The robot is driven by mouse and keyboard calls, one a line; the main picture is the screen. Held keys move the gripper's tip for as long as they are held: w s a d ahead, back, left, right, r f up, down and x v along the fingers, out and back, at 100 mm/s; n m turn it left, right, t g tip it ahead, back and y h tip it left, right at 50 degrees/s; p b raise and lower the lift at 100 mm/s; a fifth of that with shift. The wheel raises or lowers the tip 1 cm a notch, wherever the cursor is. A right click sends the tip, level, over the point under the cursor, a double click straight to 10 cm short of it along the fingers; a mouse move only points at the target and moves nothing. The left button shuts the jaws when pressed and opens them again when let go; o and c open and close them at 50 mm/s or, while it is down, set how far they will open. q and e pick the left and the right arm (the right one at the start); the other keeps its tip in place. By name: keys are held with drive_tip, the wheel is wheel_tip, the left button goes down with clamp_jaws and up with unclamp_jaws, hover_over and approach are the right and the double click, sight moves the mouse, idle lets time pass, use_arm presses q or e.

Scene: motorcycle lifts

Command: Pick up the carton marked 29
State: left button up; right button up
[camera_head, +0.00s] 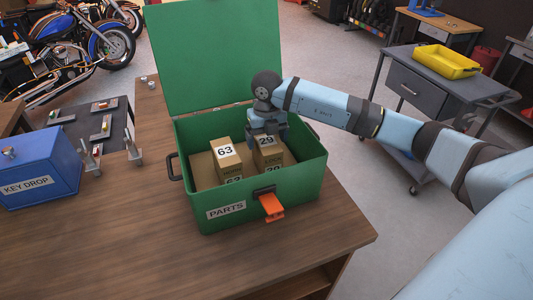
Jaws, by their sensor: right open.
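The carton marked 29 (268,152) is a small brown box with a white label on its top. It stands upright in the right part of the open green PARTS box (286,190). A like carton marked 63 (227,160) stands to its left in the same box. My right gripper (268,134) points down at the top of carton 29. It is open, and its fingers are at the carton's far top edge; I cannot tell whether they touch it. My left gripper is not in view.
The green lid (215,55) stands raised behind the box. An orange latch (271,207) hangs at its front. A blue KEY DROP box (38,168) stands at the left. The wooden tabletop (150,235) in front is clear. A grey cart (425,85) with a yellow tray (445,62) stands right.

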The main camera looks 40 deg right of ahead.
wheel_tip(320, 180, down, 4)
drive_tip(key=shift+f+p, duration=0.1)
drive_tip(key=shift+p, duration=0.3)
drive_tip(key=c, duration=1.1)
drive_tip(key=shift+r, duration=0.2)
